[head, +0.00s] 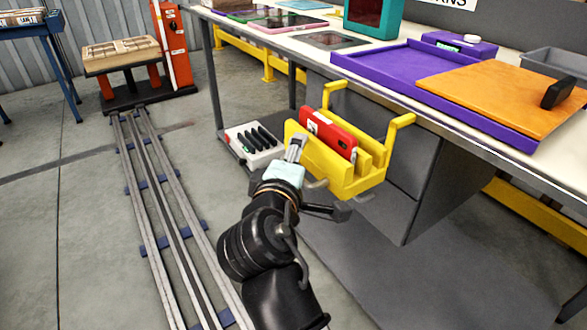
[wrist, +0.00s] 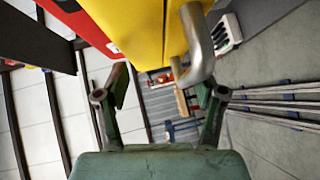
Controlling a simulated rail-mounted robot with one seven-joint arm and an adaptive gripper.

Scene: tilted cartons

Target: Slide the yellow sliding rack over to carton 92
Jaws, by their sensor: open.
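The yellow sliding rack (head: 360,180) hangs at the front edge of the workbench by two yellow arms and holds a red flat item (head: 328,133). Grey hooked handles stick out of its lower front. My gripper (head: 293,155) is in front of the rack's left end, partly overlapping it. In the wrist view my gripper (wrist: 163,84) is open, with the yellow rack (wrist: 135,28) above and ahead. A grey bent handle (wrist: 198,42) reaches down close to the right finger; I cannot tell if they touch. I cannot make out a carton marked 92.
The workbench (head: 470,125) carries a purple tray (head: 385,75) with an orange board (head: 500,95). A white box with black slots (head: 255,145) sits beyond the rack.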

